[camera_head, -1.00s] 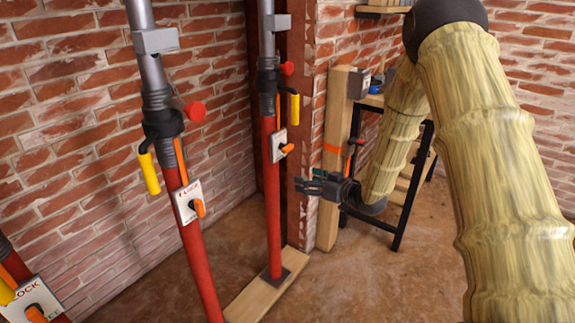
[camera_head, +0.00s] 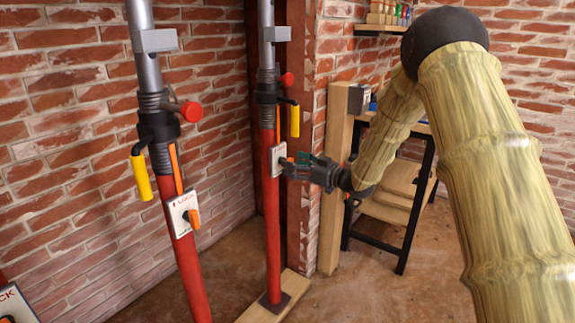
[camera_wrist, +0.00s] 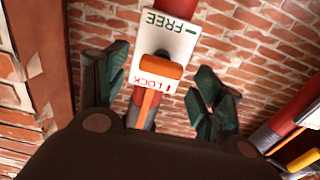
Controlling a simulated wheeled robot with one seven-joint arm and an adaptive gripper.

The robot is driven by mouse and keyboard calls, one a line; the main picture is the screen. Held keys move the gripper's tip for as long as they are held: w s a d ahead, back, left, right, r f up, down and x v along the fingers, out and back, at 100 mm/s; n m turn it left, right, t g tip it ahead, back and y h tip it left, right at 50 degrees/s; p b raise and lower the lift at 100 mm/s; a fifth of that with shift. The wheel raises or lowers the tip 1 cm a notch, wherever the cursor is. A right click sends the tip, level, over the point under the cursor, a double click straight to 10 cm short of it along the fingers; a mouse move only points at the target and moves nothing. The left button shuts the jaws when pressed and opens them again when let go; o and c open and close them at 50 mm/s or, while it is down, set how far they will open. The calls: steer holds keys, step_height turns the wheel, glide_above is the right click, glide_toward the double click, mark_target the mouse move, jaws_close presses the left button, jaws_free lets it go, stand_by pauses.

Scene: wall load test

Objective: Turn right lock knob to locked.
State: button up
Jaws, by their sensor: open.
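The right lock plate (camera_head: 277,160) is a white plate on the right red prop (camera_head: 272,220). In the wrist view the plate (camera_wrist: 166,35) appears upside down, with green FREE and red LOCK lettering. Its orange knob (camera_wrist: 160,67) lies crosswise near the LOCK lettering; its exact setting is hard to tell. My gripper (camera_head: 288,163) is at the plate, its fingers covering the knob in the head view. In the wrist view my gripper (camera_wrist: 162,72) is open, with one dark green finger on each side of the knob. I see gaps and no clear contact.
A left red prop (camera_head: 187,255) has its own lock plate (camera_head: 183,213) and yellow handle (camera_head: 143,178). Another lock plate (camera_head: 14,306) shows at lower left. A wooden post (camera_head: 333,200) and a black-legged bench (camera_head: 409,210) stand right of the props. Brick walls close off the back.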

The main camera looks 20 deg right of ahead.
steer(key=shift+x, duration=1.7)
steer(key=shift+c, duration=0.2)
steer(key=c, duration=1)
